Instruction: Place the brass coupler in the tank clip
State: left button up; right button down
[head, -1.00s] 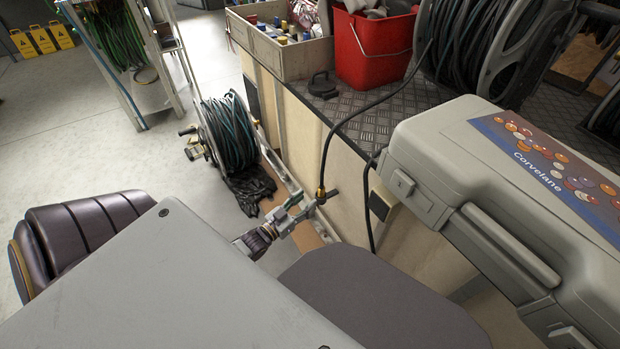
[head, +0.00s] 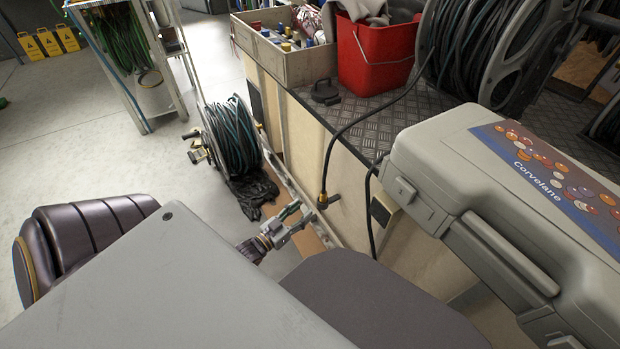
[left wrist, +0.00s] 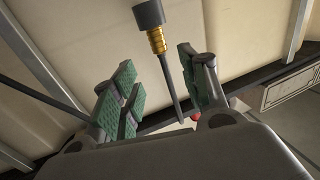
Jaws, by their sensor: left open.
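The brass coupler (head: 322,200) is at the lower end of a black hose, against the side of the cream tank or bench (head: 310,135). It also shows in the left wrist view (left wrist: 157,40), upright below a dark collar. A short dark bar (head: 334,198) sticks out beside it; I cannot tell whether this is the tank clip or whether it holds the coupler. My left gripper (head: 297,211) is open, just left of the coupler. In the left wrist view its green-padded fingers (left wrist: 158,72) stand apart, with the coupler beyond the gap, apparently not gripped. My right gripper is not visible.
A grey case (head: 440,170) fills the right side. A red bucket (head: 375,55) and a parts bin (head: 290,60) stand on the tread-plate top. A hose reel (head: 230,140) stands on the floor to the left. Open floor lies farther left.

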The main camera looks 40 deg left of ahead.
pick_arm(q)
jog(key=shift+d, duration=0.1)
jog(key=s+d+f+g+h, duration=0.1)
jog(key=s+d+g, duration=0.4)
jog(key=d, duration=0.6)
jog(key=s+d+f+g, duration=0.3)
jog(key=s+d+g, duration=0.3)
jog(key=d, duration=0.5)
jog(key=shift+d+f+g+h, duration=0.2)
jog(key=shift+d+g+h, duration=0.1)
jog(key=shift+h, duration=0.1)
